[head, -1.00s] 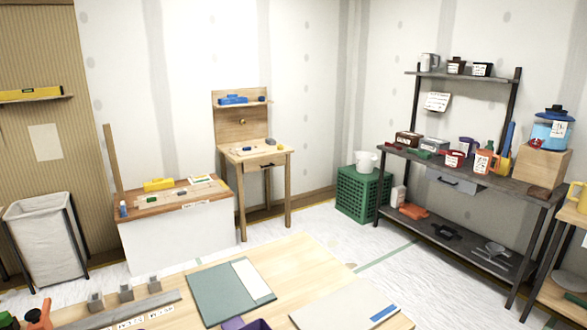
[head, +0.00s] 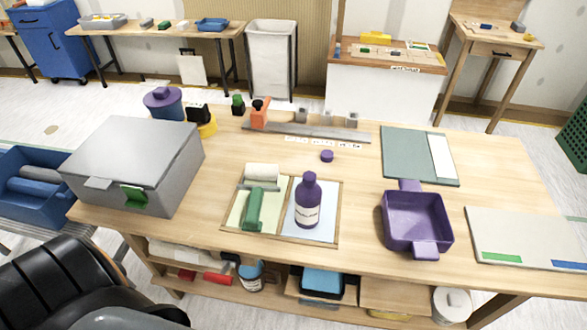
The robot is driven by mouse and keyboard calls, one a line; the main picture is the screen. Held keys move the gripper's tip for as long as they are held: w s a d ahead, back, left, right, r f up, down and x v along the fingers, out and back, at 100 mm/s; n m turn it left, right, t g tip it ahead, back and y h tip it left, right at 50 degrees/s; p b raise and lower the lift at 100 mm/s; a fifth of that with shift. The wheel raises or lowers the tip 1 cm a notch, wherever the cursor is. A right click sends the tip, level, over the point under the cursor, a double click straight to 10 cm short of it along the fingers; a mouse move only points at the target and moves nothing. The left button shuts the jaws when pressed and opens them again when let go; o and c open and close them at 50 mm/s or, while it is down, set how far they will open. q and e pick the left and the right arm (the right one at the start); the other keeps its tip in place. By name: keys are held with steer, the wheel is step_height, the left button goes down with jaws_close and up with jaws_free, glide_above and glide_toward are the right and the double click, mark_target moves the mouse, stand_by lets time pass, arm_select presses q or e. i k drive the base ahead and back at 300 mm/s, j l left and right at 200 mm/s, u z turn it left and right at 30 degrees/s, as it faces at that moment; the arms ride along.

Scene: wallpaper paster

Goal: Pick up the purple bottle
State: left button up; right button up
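The purple bottle (head: 308,208) stands upright on the table in the head view, with a pale label on its front. It stands on the light blue right half of a shallow wood-framed tray (head: 278,238). A green roller-like item (head: 253,208) lies in the tray's left half, beside the bottle. Neither of my grippers shows in the head view.
A grey box (head: 135,160) stands left of the tray, and a purple square container (head: 417,220) stands to its right. A small purple disc (head: 327,156) lies behind the bottle. Boards lie at the right. Bare tabletop separates the tray from both.

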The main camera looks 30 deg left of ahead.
mark_target(308, 193)
steer(key=u, duration=0.85)
